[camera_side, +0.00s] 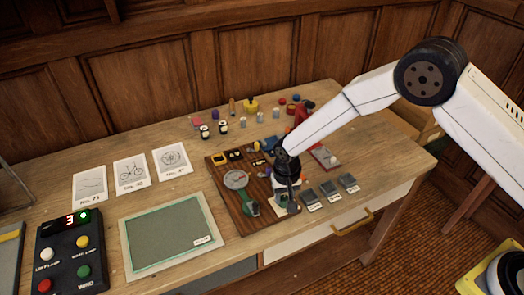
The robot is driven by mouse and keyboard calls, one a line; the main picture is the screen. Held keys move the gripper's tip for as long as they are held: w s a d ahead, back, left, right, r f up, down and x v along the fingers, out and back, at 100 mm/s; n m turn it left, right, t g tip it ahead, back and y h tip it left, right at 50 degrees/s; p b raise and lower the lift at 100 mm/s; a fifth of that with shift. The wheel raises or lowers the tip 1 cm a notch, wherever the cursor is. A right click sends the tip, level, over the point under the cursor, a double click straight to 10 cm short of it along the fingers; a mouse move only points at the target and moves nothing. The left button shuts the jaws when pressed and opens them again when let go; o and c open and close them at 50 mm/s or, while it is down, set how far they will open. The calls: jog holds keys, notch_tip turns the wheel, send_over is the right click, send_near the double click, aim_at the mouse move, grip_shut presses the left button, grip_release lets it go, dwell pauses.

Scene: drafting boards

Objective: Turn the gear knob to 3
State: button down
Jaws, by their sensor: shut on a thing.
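My gripper (292,206) points down over the right front part of the dark wooden board (222,160). It is shut on what seems to be the gear knob, which is mostly hidden behind the fingers. A pale plate (282,201) shows at the left of the fingertips. The setting of the knob cannot be read there.
The board also carries a round grey dial (236,180) and a green part (251,209). Several dark grey blocks (329,188) stand right of the gripper. A green mat (170,235) and printed cards (130,174) lie to the left. Small objects (251,104) stand at the back.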

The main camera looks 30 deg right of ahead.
aim_at(285, 198)
jog(key=shift+m, duration=0.8)
jog(key=shift+c, duration=1.7)
grip_release()
jog(key=shift+r, duration=0.1)
jog(key=shift+r, duration=3.8)
